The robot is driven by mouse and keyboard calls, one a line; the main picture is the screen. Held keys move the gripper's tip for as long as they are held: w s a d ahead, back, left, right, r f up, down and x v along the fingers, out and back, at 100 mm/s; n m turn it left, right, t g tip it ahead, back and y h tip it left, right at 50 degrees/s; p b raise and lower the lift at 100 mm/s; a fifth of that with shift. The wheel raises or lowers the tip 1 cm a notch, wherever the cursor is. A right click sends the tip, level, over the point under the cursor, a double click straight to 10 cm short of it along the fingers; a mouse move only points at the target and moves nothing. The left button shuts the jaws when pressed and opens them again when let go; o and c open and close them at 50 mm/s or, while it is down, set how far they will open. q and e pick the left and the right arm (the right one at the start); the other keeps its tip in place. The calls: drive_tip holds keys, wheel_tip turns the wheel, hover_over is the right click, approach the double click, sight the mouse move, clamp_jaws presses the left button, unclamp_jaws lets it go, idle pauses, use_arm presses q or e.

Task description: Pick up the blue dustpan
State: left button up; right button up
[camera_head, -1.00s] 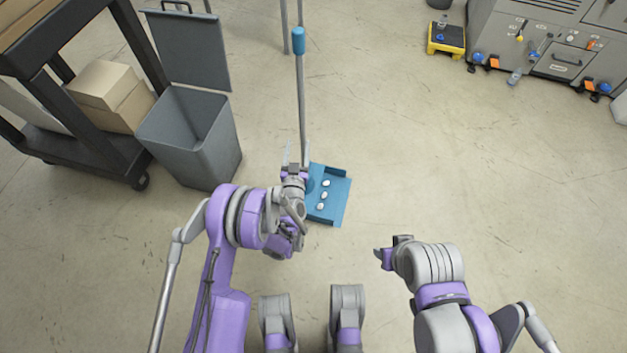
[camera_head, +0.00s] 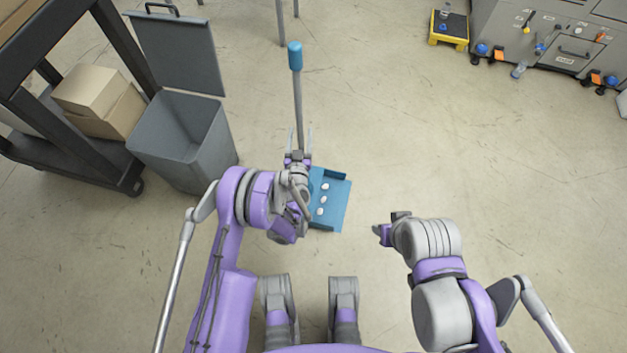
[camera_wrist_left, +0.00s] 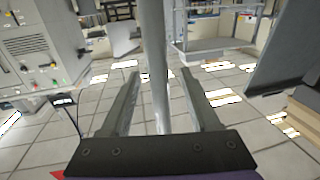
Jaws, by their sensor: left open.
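The blue dustpan (camera_head: 337,207) lies on the floor in the head view with several small white pieces on it. Its grey upright handle (camera_head: 298,102) rises from it to a blue grip (camera_head: 295,55) at the top. My left gripper (camera_head: 298,138) is open at the lower part of the handle. In the left wrist view the grey handle (camera_wrist_left: 155,60) runs between the two fingers of the left gripper (camera_wrist_left: 157,85), with a gap on each side. My right gripper (camera_head: 382,234) is to the right of the dustpan, apart from it; its fingertips are not clear.
A grey bin (camera_head: 184,140) with its lid raised stands left of the dustpan, beside a dark cart (camera_head: 85,160) holding cardboard boxes (camera_head: 100,99). A yellow-edged platform (camera_head: 449,30) and a grey machine (camera_head: 560,45) are at the back right. The floor to the right is clear.

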use_arm(q)
drive_tip(key=shift+w, duration=0.1)
drive_tip(key=shift+s+r, duration=0.2)
drive_tip(key=shift+s, duration=0.05)
drive_tip(key=shift+c, duration=0.6)
clamp_jaws()
